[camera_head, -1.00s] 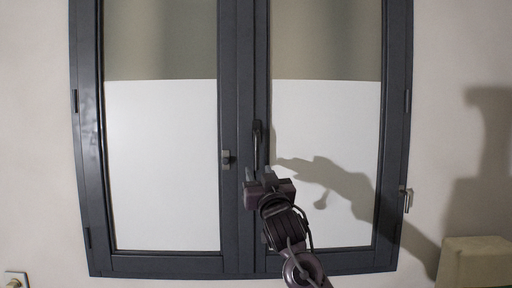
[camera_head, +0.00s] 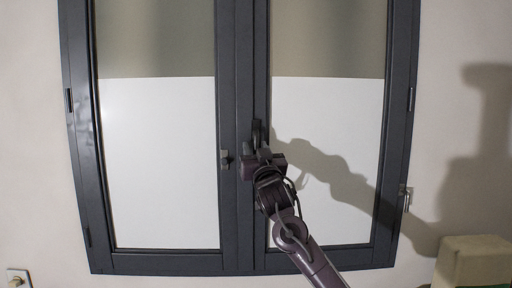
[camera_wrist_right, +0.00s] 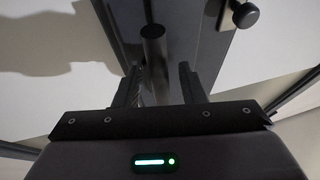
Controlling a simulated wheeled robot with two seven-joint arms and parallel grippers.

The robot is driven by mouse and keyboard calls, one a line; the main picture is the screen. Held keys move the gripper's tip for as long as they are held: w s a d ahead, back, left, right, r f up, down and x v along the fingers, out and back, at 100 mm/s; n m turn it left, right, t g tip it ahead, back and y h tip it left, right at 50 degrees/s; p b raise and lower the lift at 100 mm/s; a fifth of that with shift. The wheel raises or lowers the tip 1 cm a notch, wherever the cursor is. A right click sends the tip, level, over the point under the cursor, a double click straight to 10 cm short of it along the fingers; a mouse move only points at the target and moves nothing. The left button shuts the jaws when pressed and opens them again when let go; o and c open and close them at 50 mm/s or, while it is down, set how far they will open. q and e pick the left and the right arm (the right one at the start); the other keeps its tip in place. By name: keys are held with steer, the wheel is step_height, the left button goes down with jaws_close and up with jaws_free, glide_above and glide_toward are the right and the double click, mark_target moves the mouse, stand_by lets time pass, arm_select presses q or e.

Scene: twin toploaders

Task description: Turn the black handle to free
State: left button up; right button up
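The black handle (camera_head: 257,131) is on the middle frame of the dark double window in the head view, its lower part hidden by my right gripper. My right gripper (camera_head: 264,153) is at the handle's lower part. In the right wrist view the handle (camera_wrist_right: 154,50) shows as a dark bar with a round end. It lies between the two fingers of the gripper (camera_wrist_right: 160,85), which stand apart with a gap on each side. Whether a finger touches the handle, I cannot tell. My left gripper is not in view.
A small dark knob (camera_head: 225,159) sits on the left sash, left of the handle; it also shows in the wrist view (camera_wrist_right: 244,14). A metal catch (camera_head: 406,197) is by the right frame. A beige box-like object (camera_head: 474,262) stands at lower right, and a wall plate (camera_head: 17,279) at lower left.

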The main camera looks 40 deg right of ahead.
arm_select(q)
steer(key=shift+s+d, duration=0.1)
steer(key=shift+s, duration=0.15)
arm_select(e)
jaws_close()
